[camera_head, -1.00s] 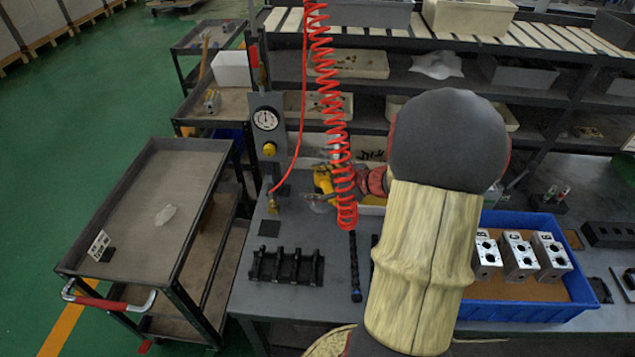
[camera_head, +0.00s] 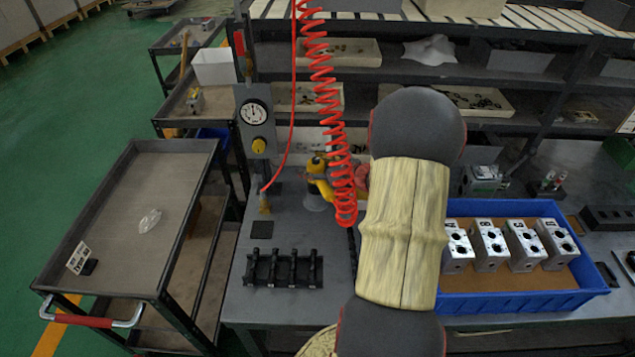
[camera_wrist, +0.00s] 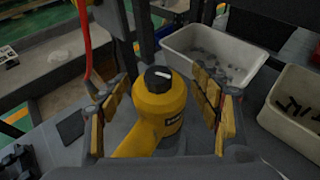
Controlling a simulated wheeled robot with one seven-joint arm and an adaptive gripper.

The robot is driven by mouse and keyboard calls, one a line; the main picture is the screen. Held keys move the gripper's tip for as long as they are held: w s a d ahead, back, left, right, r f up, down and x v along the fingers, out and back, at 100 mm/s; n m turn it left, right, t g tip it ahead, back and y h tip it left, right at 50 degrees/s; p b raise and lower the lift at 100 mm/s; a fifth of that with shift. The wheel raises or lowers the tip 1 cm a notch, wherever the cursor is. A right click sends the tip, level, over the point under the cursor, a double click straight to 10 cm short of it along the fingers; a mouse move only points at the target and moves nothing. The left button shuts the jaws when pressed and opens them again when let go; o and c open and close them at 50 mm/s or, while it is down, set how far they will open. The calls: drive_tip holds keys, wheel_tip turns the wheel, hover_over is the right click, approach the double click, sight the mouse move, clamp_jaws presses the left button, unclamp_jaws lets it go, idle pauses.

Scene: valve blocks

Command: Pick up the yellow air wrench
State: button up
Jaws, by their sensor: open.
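The yellow air wrench (camera_wrist: 157,109) shows large in the wrist view, with a black cap on its rounded yellow head. It lies between the two padded fingers of my gripper (camera_wrist: 160,107), which are open, one on each side and apart from it. In the head view the wrench (camera_head: 318,181) is on the bench at the back, partly covered by the red coiled hose (camera_head: 338,160) and close to my arm. My gripper is hidden behind my arm in the head view.
A blue bin (camera_head: 520,303) with several metal valve blocks (camera_head: 490,246) stands on the right. A black rack (camera_head: 282,268) sits at the bench's front left. A white bin (camera_wrist: 262,47) of parts stands behind the wrench. A grey cart (camera_head: 130,215) is on the left.

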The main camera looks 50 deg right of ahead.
drive_tip(key=x, duration=0.2)
drive_tip(key=shift+w+f, duration=0.25)
drive_tip(key=shift+w, duration=0.05)
drive_tip(key=shift+s, duration=0.1)
clamp_jaws()
idle(0.7)
drive_tip(key=shift+r, duration=0.25)
